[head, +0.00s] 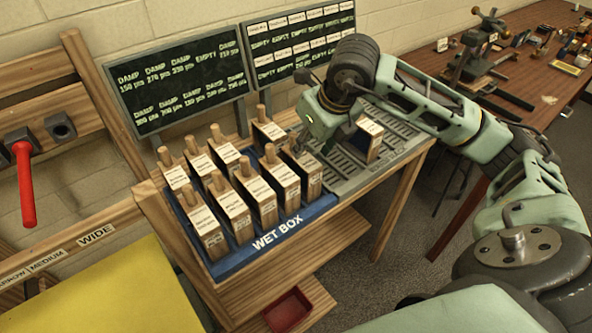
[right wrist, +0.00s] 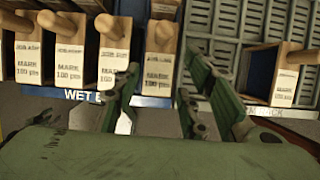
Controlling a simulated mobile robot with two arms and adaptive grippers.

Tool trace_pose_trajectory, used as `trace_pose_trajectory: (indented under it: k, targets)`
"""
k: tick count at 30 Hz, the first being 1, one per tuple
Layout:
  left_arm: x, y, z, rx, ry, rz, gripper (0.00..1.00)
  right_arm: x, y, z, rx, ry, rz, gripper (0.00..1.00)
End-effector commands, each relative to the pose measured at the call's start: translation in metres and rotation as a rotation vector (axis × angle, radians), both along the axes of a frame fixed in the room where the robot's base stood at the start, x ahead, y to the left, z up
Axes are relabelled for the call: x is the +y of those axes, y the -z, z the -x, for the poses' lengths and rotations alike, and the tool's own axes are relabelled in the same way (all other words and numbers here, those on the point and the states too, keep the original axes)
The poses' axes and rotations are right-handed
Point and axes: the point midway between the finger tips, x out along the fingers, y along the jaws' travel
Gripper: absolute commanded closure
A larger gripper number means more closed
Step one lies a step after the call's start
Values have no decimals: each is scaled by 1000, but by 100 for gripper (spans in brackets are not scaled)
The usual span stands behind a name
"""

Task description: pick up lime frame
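I cannot make out a lime frame in either view. My right gripper (head: 312,145) is at the right end of the blue wet box (head: 225,268), by the grey slatted rack. In the right wrist view the right gripper (right wrist: 163,72) has its two green fingers apart, with a wooden block (right wrist: 159,72) labelled "MARK 100 pm" showing beyond the gap. I cannot tell whether the fingers reach around that block. Nothing shows held between them. My left gripper is not in view.
Several handled wooden blocks (head: 233,213) stand in rows in the wet box. One block (head: 369,138) stands on the grey rack (head: 400,140). Two dark boards (head: 180,80) stand behind. A yellow panel (head: 105,295) is at lower left, with a red handle (head: 25,185) above.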

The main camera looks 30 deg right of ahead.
Motion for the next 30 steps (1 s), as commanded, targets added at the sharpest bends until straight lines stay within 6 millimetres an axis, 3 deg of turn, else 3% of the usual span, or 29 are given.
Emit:
trace_pose_trajectory:
  k: [3, 8, 11, 19, 21, 30]
  targets:
    - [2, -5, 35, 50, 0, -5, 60, 1, 12, -4, 5, -3, -2, 61]
    - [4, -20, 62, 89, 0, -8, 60, 1, 33, -11, 7, -3, -4, 61]
    - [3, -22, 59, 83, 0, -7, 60, 2, 47, -17, 4, -4, -4, 61]
    - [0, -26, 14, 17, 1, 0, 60, 2, 58, -21, 0, -6, -3, 61]
    - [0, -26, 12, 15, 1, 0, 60, 2, 58, -21, 0, -6, -3, 61]
    - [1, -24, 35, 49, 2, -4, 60, 2, 57, -21, 0, -5, -3, 87]
